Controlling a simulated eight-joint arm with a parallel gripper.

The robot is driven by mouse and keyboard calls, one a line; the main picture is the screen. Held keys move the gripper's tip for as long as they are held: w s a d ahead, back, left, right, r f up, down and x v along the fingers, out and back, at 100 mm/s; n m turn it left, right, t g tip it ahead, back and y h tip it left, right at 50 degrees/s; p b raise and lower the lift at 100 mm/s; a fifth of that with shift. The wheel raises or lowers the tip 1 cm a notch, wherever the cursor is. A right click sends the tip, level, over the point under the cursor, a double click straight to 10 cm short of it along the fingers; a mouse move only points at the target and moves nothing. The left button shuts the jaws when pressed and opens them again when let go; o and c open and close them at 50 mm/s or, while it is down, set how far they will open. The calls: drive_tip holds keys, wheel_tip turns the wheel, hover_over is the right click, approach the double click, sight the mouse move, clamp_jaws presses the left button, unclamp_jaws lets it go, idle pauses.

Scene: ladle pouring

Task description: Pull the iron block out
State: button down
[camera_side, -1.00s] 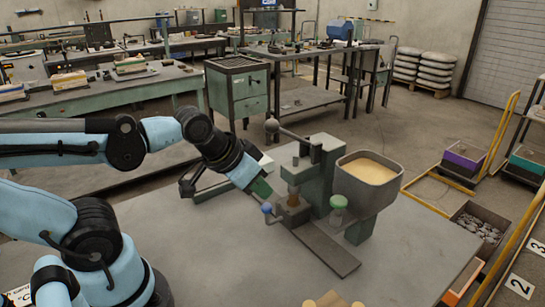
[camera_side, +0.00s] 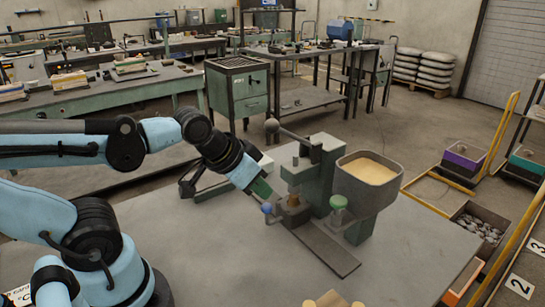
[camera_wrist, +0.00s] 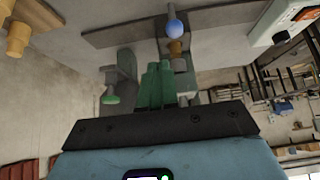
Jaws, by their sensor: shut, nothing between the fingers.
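The machine (camera_side: 325,180) stands on the grey table, with a grey-green body and a hopper of sand-coloured material (camera_side: 368,172). A brown piece (camera_side: 293,200) sits at its front under the press column; it also shows in the wrist view (camera_wrist: 176,48). A blue ball knob (camera_side: 266,208) sticks out left of it and shows in the wrist view (camera_wrist: 174,28). I cannot tell which part is the iron block. My gripper (camera_side: 264,191) is beside the machine's left side, near the blue knob. Its green fingers (camera_wrist: 155,80) are together and hold nothing.
A dark flat rail (camera_side: 328,250) runs from the machine toward the front right. A green knob (camera_side: 338,202) stands beside the hopper. A lever with a dark ball (camera_side: 272,126) rises behind. Yellowish round pieces (camera_side: 328,299) lie at the bottom edge. The table's front is mostly clear.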

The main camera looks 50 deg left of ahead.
sight(267, 207)
idle(0.3)
drive_tip(key=c, duration=1.4)
unclamp_jaws()
drive_tip(key=o, duration=0.4)
drive_tip(key=shift+w+d+n+g+y, duration=0.1)
drive_tip(key=shift+d+n+g+y, duration=0.2)
drive_tip(key=shift+n+g, duration=0.65)
drive_tip(key=shift+w+a+f+n+g+y, duration=0.45)
drive_tip(key=shift+w+a+f+n+y, duration=0.05)
drive_tip(key=shift+f+n, duration=1.15)
drive_tip(key=shift+w+a+f+n+g+y, duration=0.45)
drive_tip(key=shift+w+a+f+n+y, duration=0.1)
drive_tip(key=shift+f+n, duration=1.05)
drive_tip(key=shift+w+a+f+n+g+y, duration=0.5)
drive_tip(key=shift+f+n, duration=0.9)
drive_tip(key=shift+f, duration=0.4)
clamp_jaws()
